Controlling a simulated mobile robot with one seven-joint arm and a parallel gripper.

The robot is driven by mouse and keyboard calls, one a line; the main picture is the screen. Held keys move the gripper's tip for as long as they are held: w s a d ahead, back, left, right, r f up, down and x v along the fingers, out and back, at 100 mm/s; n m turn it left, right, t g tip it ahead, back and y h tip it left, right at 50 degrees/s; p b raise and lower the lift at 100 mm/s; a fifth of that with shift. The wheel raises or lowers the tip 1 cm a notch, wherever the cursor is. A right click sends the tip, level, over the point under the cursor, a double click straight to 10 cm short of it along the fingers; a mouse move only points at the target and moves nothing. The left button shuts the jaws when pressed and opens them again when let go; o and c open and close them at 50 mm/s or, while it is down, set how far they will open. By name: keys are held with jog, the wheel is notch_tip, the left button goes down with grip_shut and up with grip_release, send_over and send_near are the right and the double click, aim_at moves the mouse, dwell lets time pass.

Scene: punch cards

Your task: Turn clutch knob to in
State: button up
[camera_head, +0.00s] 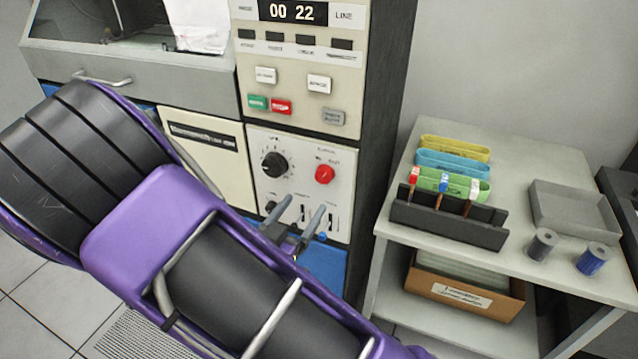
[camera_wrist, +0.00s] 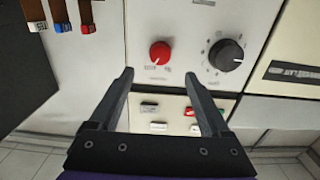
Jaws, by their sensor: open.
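A red round knob (camera_head: 324,174) sits on the cream lower panel of the machine, right of a larger black dial (camera_head: 275,165). The lettering around the red knob is too small to read surely, so I cannot confirm it is the clutch knob. My gripper (camera_head: 301,207) is open and empty, below the red knob in the head view. In the wrist view, which shows the panel upside down, the red knob (camera_wrist: 160,55) appears between and beyond the open fingertips (camera_wrist: 158,76), apart from them. The black dial (camera_wrist: 226,55) lies right of the right finger there.
Above the knobs are push buttons (camera_head: 281,106) and a counter display (camera_head: 292,12). Small switches sit low on the panel, partly hidden by my gripper. To the right, a side table (camera_head: 530,165) holds a dark rack (camera_head: 450,222), a grey tray (camera_head: 575,210) and two spools.

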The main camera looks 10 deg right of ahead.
aim_at(322, 179)
jog(key=x, duration=0.9)
jog(key=shift+w+d, duration=0.15)
jog(key=shift+w, duration=0.05)
grip_shut()
